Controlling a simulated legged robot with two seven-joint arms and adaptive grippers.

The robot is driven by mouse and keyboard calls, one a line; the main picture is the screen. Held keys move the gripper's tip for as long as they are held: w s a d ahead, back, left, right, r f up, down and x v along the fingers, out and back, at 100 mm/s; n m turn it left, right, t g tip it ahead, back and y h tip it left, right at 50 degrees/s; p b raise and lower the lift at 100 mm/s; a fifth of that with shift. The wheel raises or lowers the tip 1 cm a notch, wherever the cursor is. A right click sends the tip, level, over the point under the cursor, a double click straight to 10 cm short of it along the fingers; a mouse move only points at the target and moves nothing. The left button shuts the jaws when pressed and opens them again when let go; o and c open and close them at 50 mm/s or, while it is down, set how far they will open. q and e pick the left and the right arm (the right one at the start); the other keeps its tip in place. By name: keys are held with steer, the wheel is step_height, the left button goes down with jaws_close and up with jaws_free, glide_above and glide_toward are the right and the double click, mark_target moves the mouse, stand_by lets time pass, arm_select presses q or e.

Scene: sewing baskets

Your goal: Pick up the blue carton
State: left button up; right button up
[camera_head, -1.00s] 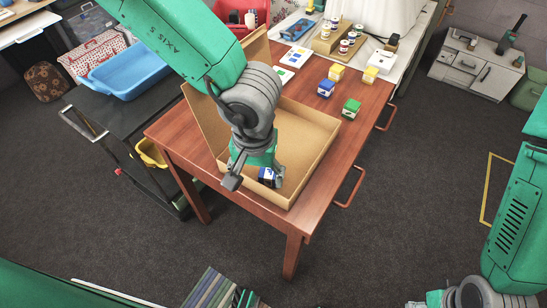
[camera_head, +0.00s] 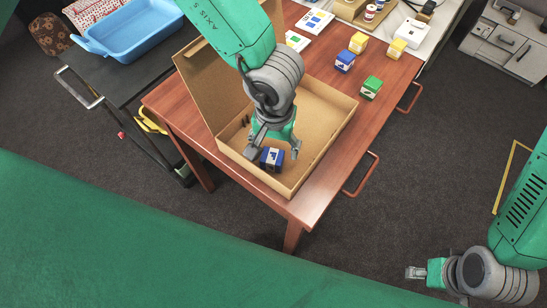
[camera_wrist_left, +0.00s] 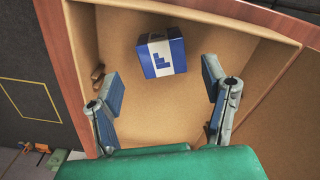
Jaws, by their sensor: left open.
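A blue carton (camera_head: 271,158) with a white band lies inside the open cardboard box (camera_head: 321,103), near its front corner. In the left wrist view the same blue carton (camera_wrist_left: 161,53) sits near the box wall, beyond my fingertips. My left gripper (camera_head: 277,149) is open over the box, close to this carton, with its fingers spread and nothing between them; it also shows in the left wrist view (camera_wrist_left: 160,80). A second blue carton (camera_head: 345,62) stands on the table behind the box. My right gripper (camera_head: 416,272) is at the lower right, away from the table; its jaws are too small to read.
The box stands on a wooden table (camera_head: 325,190) with its lid (camera_head: 213,84) raised at the left. Yellow (camera_head: 358,43) and green (camera_head: 371,88) cartons stand behind it. A blue bin (camera_head: 130,30) is on the dark cart at the left. A red handle (camera_head: 362,177) juts from the table's right side.

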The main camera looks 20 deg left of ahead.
mark_target(273, 155)
arm_select(q)
steer(key=shift+s+a+f, duration=0.1)
steer(key=shift+f, duration=0.35)
step_height(273, 155, down, 4)
steer(key=shift+a+f+b, duration=0.1)
steer(key=shift+f+b, duration=0.15)
steer(key=shift+b, duration=0.4)
steer(key=shift+r, duration=0.1)
steer(key=c, duration=1.4)
steer(key=shift+o, duration=0.2)
steer(key=shift+r, duration=0.1)
